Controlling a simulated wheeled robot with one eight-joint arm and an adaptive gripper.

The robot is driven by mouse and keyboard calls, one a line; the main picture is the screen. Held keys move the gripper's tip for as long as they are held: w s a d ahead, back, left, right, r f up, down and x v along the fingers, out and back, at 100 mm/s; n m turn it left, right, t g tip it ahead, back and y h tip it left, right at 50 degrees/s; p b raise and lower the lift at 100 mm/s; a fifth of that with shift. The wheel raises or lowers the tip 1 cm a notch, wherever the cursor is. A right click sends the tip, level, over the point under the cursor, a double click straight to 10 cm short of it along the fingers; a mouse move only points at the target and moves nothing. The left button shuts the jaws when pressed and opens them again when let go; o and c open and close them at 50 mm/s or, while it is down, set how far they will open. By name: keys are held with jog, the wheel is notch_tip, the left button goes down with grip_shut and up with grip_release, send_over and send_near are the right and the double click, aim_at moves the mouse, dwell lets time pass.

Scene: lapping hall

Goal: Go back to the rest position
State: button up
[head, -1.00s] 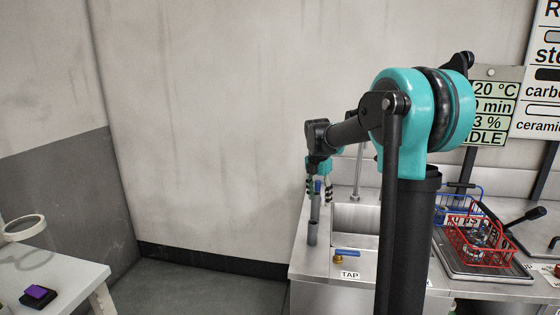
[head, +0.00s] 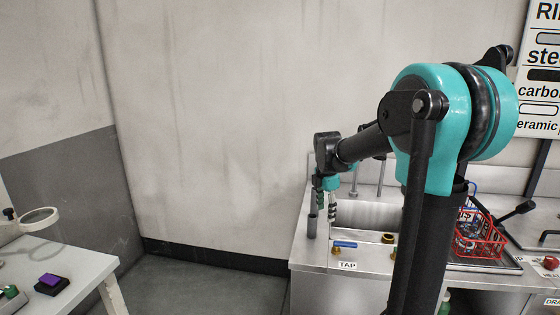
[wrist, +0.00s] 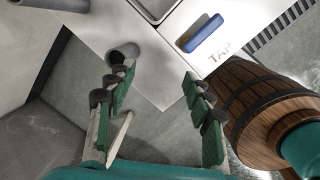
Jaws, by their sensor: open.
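My gripper (head: 324,203) hangs pointing down at the left end of the steel sink counter (head: 309,255). In the wrist view its two fingers (wrist: 155,100) are spread apart with nothing between them. A grey upright cylinder (head: 312,227) stands on the counter's left edge, close by the gripper; its open top shows beside the left finger in the wrist view (wrist: 124,54). My arm reaches over the counter from the right and hides part of the sink.
A blue-handled tap (head: 345,244) sits at the counter front, with a TAP label (head: 347,266). A red wire basket (head: 485,242) stands at the right. A white table (head: 85,268) with a purple pad (head: 49,280) is at left. A wooden barrel (wrist: 250,95) shows in the wrist view.

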jog(key=s+d+f+m+t, duration=0.1)
jog(key=s+f+m, duration=0.5)
jog(key=s+m, duration=0.4)
jog(key=s+d+f+m+t, duration=0.1)
jog(key=s+d+f+m, duration=0.1)
jog(key=s+f+m, duration=0.5)
jog(key=s+m, duration=0.4)
jog(key=s, duration=0.3)
jog(key=shift+d+f+t+y, duration=0.2)
jog(key=shift+t+y, duration=0.1)
jog(key=shift+y, duration=0.1)
